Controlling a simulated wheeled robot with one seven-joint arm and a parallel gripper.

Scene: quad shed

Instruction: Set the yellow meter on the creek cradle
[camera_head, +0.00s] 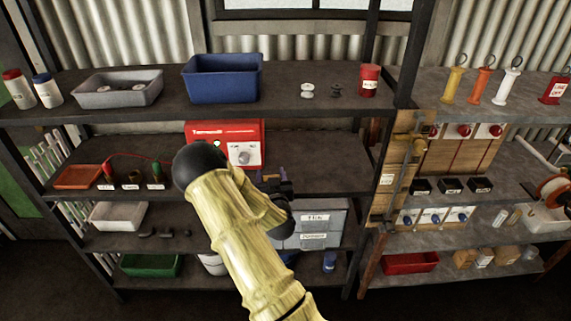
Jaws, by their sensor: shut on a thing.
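My gripper (273,181) is at the front of the middle shelf, right of the red box with a dial. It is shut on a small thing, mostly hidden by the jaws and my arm. A little yellowish colour shows there, but I cannot tell for sure that it is the yellow meter. Three small black holders with white labels, left (421,186), middle (451,186) and right (481,184), sit on the right rack's middle shelf. Their labels are too small to read, so I cannot tell which thing is the creek cradle.
The red box (248,131) stands behind my arm. Small labelled stands with red and green tops (131,178) and an orange tray (78,177) are at left. A wooden post panel (393,185) separates the racks. The middle shelf (325,160) is bare right of my gripper.

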